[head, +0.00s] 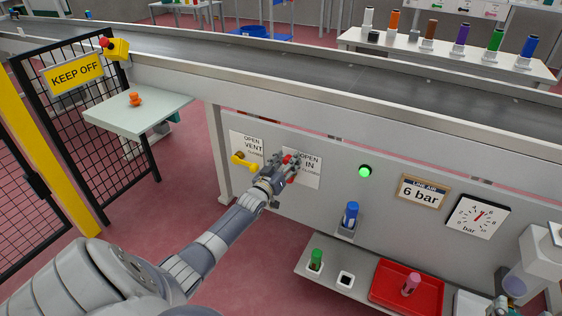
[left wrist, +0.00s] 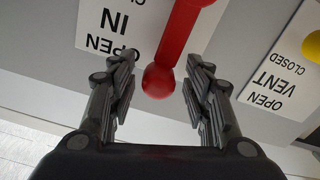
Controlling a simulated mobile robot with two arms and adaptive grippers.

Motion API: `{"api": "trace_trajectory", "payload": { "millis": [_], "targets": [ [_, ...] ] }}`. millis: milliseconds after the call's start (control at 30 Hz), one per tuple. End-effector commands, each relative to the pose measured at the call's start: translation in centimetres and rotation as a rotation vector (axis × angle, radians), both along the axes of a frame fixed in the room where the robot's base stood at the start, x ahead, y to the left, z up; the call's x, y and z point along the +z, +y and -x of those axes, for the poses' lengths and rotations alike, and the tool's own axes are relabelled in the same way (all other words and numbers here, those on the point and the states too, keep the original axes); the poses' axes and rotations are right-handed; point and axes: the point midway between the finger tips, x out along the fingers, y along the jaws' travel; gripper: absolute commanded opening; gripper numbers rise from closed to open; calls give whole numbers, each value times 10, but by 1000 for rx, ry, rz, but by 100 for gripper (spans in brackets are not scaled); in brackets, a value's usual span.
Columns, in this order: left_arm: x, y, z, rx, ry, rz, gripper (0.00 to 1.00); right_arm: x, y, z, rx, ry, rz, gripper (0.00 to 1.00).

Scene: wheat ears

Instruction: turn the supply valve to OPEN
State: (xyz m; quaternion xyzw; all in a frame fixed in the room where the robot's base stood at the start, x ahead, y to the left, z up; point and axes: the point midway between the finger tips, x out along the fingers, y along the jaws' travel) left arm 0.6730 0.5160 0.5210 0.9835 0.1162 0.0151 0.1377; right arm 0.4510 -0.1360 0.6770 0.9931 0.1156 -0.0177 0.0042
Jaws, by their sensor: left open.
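The supply valve's red handle (head: 288,158) is on the front panel at the plate (head: 306,181) marked OPEN, IN and CLOSED. In the left wrist view the red handle (left wrist: 173,48) ends in a round knob beside the plate's OPEN text. My left gripper (head: 281,165) is at the handle. In the wrist view my left gripper (left wrist: 160,82) is open, with one finger on each side of the knob and visible gaps between. A grey part at the bottom right edge of the head view may be my right gripper (head: 499,306); its jaws are unclear.
A yellow vent handle (head: 244,161) is close by on the left. A lit green lamp (head: 365,171), a 6 bar sign (head: 423,191) and a pressure dial (head: 477,216) are on the right. A shelf with a red tray (head: 382,297) juts out below.

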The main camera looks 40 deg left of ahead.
Motion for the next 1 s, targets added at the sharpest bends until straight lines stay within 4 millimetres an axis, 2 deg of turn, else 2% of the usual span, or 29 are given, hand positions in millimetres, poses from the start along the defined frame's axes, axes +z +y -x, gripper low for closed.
{"api": "trace_trajectory", "payload": {
  "millis": [167,633,800,1000],
  "targets": [
    [-2,-5,20,-1,2,0,46,1,0,0,0,-1,0,46],
    [-2,-24,97,-1,4,2,46,1,0,0,0,-2,0,46],
    [-2,-28,110,-1,4,2,46,1,0,0,0,-2,0,46],
    [-1,-29,114,-1,4,2,46,1,0,0,0,-2,0,46]
  ]
}}
